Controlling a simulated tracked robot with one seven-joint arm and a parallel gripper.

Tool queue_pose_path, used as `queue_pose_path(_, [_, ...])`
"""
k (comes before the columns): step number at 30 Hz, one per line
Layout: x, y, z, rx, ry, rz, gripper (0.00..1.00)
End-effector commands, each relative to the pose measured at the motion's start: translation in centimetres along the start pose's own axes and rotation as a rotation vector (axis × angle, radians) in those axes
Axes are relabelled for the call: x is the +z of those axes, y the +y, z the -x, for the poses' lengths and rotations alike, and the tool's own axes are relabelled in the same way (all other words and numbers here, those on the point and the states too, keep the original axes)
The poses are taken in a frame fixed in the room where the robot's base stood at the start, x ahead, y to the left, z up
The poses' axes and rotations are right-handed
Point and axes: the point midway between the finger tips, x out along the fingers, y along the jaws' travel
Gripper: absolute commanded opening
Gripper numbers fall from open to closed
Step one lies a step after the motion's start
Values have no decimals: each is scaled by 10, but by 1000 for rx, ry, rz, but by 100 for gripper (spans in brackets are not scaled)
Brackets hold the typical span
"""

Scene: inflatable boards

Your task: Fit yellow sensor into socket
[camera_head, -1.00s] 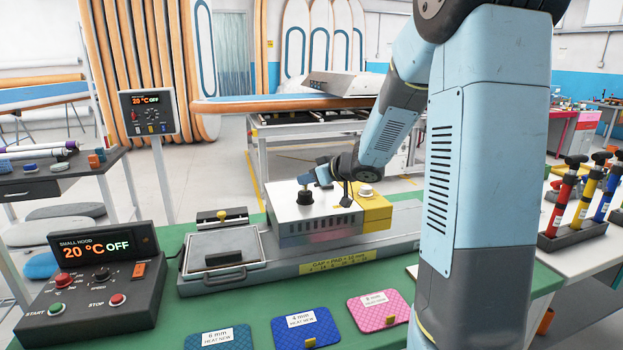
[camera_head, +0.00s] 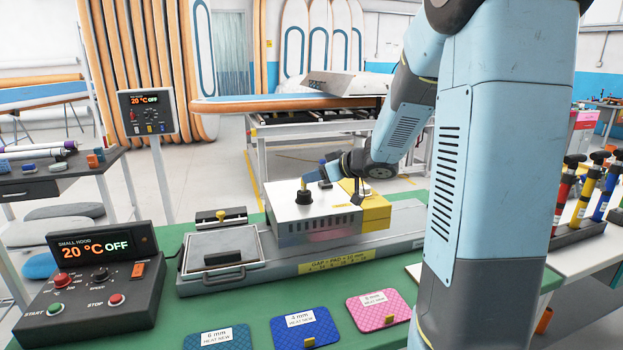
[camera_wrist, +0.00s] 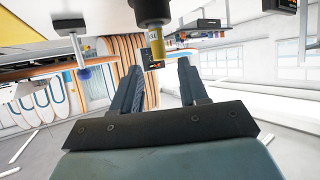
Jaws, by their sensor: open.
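In the wrist view, a yellow cylinder (camera_wrist: 157,45), which looks like the yellow sensor, stands out of a dark round socket (camera_wrist: 152,12). That view looks upside down. My gripper (camera_wrist: 158,72) is open, with its two fingers apart on either side of the line of the sensor and not closed on it. How deep the sensor sits is hidden. In the head view, the black socket (camera_head: 304,200) stands on top of the white box (camera_head: 290,213), and my gripper (camera_head: 322,173) is just above and right of it. The sensor is too small to make out there.
A yellow block (camera_head: 376,213) adjoins the white box, close under my wrist. A grey rail (camera_head: 400,225) runs beneath. A heater plate (camera_head: 222,243) lies left, a control box (camera_head: 95,285) front left. Blue, pink and teal pads lie in front. Pumps stand right.

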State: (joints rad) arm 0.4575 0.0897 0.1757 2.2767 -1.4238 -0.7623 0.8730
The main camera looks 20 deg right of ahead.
Motion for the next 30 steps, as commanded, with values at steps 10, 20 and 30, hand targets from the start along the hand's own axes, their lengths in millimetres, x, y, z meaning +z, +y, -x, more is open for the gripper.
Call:
queue_pose_path(10, [0, 0, 63, 3, 0, 0, 44])
queue_pose_path(20, [-8, 2, 84, 48, 8, 15, 44])
queue_pose_path(30, [-56, 12, 135, 536, -2, 51, 44])
